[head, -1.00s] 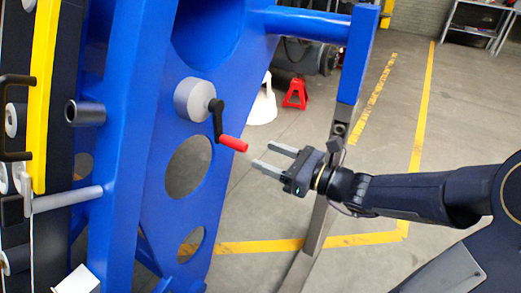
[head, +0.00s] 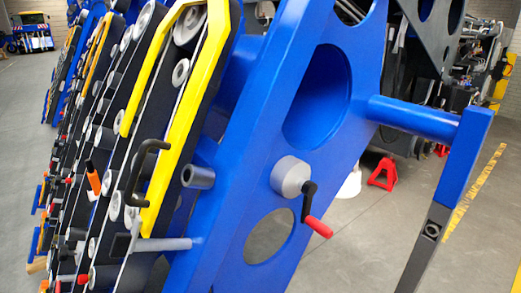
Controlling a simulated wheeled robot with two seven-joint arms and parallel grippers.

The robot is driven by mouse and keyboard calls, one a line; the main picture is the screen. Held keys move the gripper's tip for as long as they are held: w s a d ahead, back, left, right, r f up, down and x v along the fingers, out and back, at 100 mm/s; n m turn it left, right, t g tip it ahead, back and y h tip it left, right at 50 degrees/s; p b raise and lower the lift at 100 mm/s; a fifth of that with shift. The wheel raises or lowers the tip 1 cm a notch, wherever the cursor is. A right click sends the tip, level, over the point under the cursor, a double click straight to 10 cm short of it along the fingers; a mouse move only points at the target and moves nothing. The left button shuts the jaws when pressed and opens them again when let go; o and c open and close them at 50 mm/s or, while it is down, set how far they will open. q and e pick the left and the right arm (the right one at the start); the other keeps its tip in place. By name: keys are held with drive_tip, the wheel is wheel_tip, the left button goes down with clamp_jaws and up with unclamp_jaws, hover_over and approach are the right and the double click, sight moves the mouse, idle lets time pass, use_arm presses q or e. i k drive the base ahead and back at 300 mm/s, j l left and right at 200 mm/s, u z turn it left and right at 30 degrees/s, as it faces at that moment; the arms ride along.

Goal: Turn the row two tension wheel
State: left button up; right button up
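A crank wheel (head: 291,176) with a grey round hub sits on the blue chassis plate (head: 240,150), right of the middle in the head view. Its black arm (head: 308,200) points down, and its red handle (head: 319,227) sticks out to the lower right. Which row this wheel belongs to cannot be told from the frame. Neither of my grippers is in view now.
Row units with yellow frames (head: 186,100) and a black bar handle (head: 140,175) stand to the left. A blue beam (head: 415,119) juts right to a blue upright (head: 464,155). A red jack stand (head: 383,175) is behind. Grey floor (head: 365,240) is open at lower right.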

sight(63, 252)
drive_tip(key=u, duration=1.6)
drive_tip(key=j+z, duration=0.1)
drive_tip(key=z, duration=0.3)
drive_tip(key=j+z, duration=0.15)
drive_tip(key=z, duration=0.25)
drive_tip(key=j+z, duration=0.2)
drive_tip(key=j, duration=0.2)
drive_tip(key=k+j+z, duration=0.2)
drive_tip(key=j, duration=0.2)
drive_tip(key=j+z, duration=0.25)
drive_tip(key=j, duration=0.15)
drive_tip(key=k+j+z, duration=0.2)
drive_tip(key=j, duration=0.15)
drive_tip(key=k+j, duration=0.15)
drive_tip(key=j, duration=0.25)
drive_tip(key=k+j, duration=0.15)
drive_tip(key=j, duration=0.2)
drive_tip(key=k+j+z, duration=0.1)
drive_tip(key=j, duration=0.3)
drive_tip(key=k+j, duration=0.2)
drive_tip(key=j, duration=0.2)
drive_tip(key=k+j, duration=0.15)
drive_tip(key=j, duration=0.2)
drive_tip(key=k+j+z, duration=0.1)
drive_tip(key=j, duration=0.3)
drive_tip(key=i+j+u, duration=0.3)
drive_tip(key=i+j, duration=0.35)
drive_tip(key=i+j+u, duration=0.25)
drive_tip(key=i+j, duration=0.5)
